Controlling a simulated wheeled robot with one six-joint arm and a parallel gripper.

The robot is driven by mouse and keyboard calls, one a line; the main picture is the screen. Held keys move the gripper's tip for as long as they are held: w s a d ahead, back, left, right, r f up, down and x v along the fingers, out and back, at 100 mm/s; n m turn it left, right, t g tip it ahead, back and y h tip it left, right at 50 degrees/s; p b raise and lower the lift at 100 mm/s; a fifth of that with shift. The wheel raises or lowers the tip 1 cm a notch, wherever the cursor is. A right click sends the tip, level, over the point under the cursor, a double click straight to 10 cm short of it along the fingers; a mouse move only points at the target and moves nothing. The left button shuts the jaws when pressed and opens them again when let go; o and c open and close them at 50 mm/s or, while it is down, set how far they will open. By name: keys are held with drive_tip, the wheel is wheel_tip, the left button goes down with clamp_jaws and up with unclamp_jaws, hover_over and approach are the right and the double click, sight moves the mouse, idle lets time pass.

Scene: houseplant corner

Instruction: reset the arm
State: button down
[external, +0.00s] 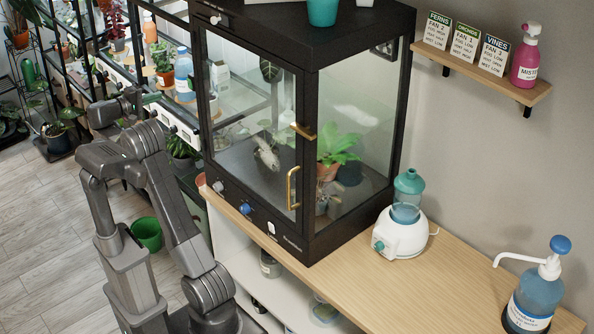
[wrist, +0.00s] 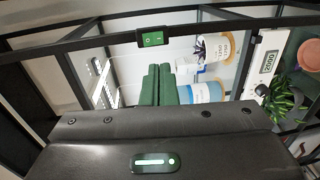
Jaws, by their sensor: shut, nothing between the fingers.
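My arm rises at the left of the external view, folded at the elbow, with its wrist (external: 110,111) held up in front of the rack at the back left. My gripper's two green fingers (wrist: 158,86) lie together in the wrist view, shut and empty. I cannot tell the exact gap between the fingertips and these. In the external view the fingers are small and hard to make out.
A dark glass cabinet (external: 309,150) with a gold handle stands right of my arm on a wooden bench (external: 452,262). A white humidifier (external: 400,235) and pump bottle (external: 537,290) stand on the bench. A green bucket (external: 147,234) is on the floor.

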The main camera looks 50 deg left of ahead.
drive_tip(key=w+f+b, duration=0.1)
drive_tip(key=w+f, duration=0.1)
drive_tip(key=w, duration=0.4)
drive_tip(key=s+r+p, duration=0.2)
drive_tip(key=s+p, duration=0.1)
drive_tip(key=s, duration=0.6)
drive_tip(key=s+r+p, duration=0.3)
drive_tip(key=s, duration=0.6)
drive_tip(key=w+f+b, duration=0.2)
drive_tip(key=w, duration=0.8)
drive_tip(key=s, duration=0.2)
drive_tip(key=s+r+p, duration=0.1)
drive_tip(key=s, duration=0.1)
drive_tip(key=shift+s, duration=0.4)
